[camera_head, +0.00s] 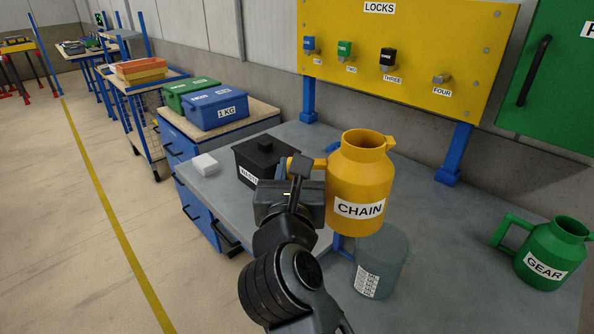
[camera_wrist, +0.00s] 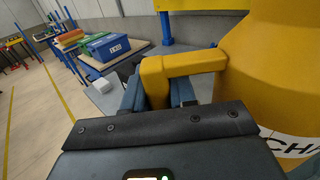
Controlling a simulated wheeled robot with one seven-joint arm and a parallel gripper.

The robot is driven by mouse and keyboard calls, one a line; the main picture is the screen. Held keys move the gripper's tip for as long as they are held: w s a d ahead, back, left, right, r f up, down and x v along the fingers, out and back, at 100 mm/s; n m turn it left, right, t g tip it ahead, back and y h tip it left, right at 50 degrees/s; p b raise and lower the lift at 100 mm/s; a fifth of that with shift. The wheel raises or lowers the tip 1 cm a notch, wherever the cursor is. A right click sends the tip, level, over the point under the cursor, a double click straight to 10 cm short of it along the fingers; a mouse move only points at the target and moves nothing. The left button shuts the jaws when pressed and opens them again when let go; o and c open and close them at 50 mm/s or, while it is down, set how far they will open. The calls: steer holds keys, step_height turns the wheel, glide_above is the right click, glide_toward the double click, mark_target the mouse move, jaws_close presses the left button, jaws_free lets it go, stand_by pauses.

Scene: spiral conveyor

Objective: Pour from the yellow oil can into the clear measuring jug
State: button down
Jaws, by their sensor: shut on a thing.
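The yellow oil can (camera_head: 361,180), labelled CHAIN, is upright and held above the grey bench. Its spout points right. My gripper (camera_head: 300,168) is shut on the can's handle at the can's left side. In the wrist view, the fingers (camera_wrist: 158,92) close around the yellow handle (camera_wrist: 184,65), and the can's body (camera_wrist: 275,65) fills the right side. The clear measuring jug (camera_head: 379,262) stands on the bench below the can, slightly to its right. The can covers part of the jug's top in the head view. I cannot tell how full the jug is.
A green can (camera_head: 554,252) labelled GEAR stands at the bench's right. A black bin (camera_head: 258,160) and a white block (camera_head: 204,164) are at the left. A yellow LOCKS board (camera_head: 420,45) rises behind. The grey bench (camera_head: 450,225) is clear between jug and green can.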

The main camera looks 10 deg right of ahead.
steer(key=f+b, duration=0.1)
steer(key=f+m+b, duration=0.1)
steer(key=b, duration=0.1)
steer(key=shift+a+f+m, duration=0.1)
steer(key=shift+a+m, duration=0.2)
steer(key=shift+a, duration=0.05)
stand_by(0.5)
